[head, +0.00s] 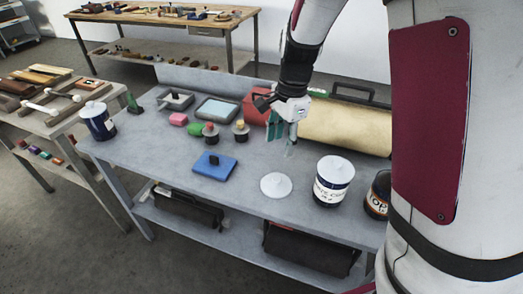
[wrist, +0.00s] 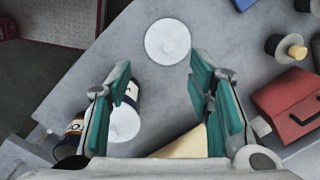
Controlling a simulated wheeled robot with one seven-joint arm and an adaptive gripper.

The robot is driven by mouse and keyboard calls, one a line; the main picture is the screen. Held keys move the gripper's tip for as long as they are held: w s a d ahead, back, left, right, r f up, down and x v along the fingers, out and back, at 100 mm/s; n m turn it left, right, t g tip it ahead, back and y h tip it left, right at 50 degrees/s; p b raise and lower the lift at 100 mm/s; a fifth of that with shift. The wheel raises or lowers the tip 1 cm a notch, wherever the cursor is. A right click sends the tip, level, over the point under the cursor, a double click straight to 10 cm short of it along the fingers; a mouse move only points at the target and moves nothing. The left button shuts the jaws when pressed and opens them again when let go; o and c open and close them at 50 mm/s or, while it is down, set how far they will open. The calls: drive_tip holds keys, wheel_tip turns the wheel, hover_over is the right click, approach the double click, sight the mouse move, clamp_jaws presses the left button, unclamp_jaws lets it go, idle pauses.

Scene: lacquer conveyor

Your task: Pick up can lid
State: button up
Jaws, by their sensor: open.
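A round white can lid with a small knob (head: 276,185) lies flat on the grey workbench near its front edge. It also shows in the wrist view (wrist: 167,41), beyond my fingertips. My gripper (head: 282,143), with teal finger pads, is open and empty above the bench, behind the lid in the head view and apart from it. In the wrist view the two fingers (wrist: 158,72) are spread wide.
A dark can with an orange label (head: 377,196) stands further right. A red case (head: 257,108) and beige roll (head: 345,128) lie at the back.

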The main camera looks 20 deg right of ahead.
wheel_tip(320, 180, down, 4)
drive_tip(key=w+m, duration=0.2)
drive_tip(key=w, duration=0.1)
drive_tip(key=h, duration=0.1)
hover_over(277, 178)
drive_tip(key=shift+m, duration=0.4)
wheel_tip(277, 178, down, 10)
drive_tip(key=shift+s+d+r, duration=0.15)
drive_tip(key=shift+r, duration=0.1)
drive_tip(key=shift+f, duration=2.6)
drive_tip(key=c, duration=1)
